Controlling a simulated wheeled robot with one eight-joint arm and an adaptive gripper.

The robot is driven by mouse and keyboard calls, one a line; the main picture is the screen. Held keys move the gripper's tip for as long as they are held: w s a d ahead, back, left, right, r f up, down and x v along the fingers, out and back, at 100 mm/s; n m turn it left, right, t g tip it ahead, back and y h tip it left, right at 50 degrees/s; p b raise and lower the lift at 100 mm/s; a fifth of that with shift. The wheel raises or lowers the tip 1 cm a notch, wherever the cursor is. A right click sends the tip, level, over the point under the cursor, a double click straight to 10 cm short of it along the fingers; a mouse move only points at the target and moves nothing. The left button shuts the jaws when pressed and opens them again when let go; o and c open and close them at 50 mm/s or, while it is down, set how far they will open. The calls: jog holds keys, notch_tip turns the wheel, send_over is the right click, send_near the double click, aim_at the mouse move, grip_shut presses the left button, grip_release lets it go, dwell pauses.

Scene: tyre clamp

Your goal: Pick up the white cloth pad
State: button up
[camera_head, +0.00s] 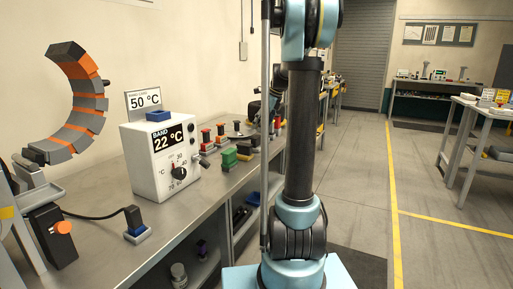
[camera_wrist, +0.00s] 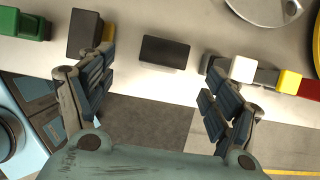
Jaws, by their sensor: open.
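I cannot make out a cloth pad for certain in either view. In the wrist view a small white block (camera_wrist: 243,68) sits by the bench edge, close to the tip of my right finger, beside a grey and a yellow block; whether it is the pad I cannot tell. My gripper (camera_wrist: 160,85) is open and empty. Its fingers are spread over the bench edge, with a dark flat block (camera_wrist: 165,52) beyond the gap between them. In the head view my arm covers part of the bench, and my gripper is not clearly seen.
The metal bench (camera_head: 196,207) runs along the left wall. On it stand a white temperature box (camera_head: 160,160) reading 22 °C, a green block (camera_head: 229,158) and several small coloured items. A curved orange-and-grey band (camera_head: 83,95) rises at left. Open floor (camera_head: 350,175) lies right.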

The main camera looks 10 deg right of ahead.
aim_at(258, 137)
jog(key=x, duration=0.4)
jog(key=shift+w+a+f, duration=0.1)
jog(key=shift+f, duration=0.2)
jog(key=shift+d+x, duration=0.15)
jog(key=shift+x, duration=1.1)
jog(key=shift+d+x, duration=0.15)
jog(key=shift+x, duration=1.15)
jog(key=shift+w, duration=0.15)
jog(key=shift+c, duration=0.3)
jog(key=c, duration=1.1)
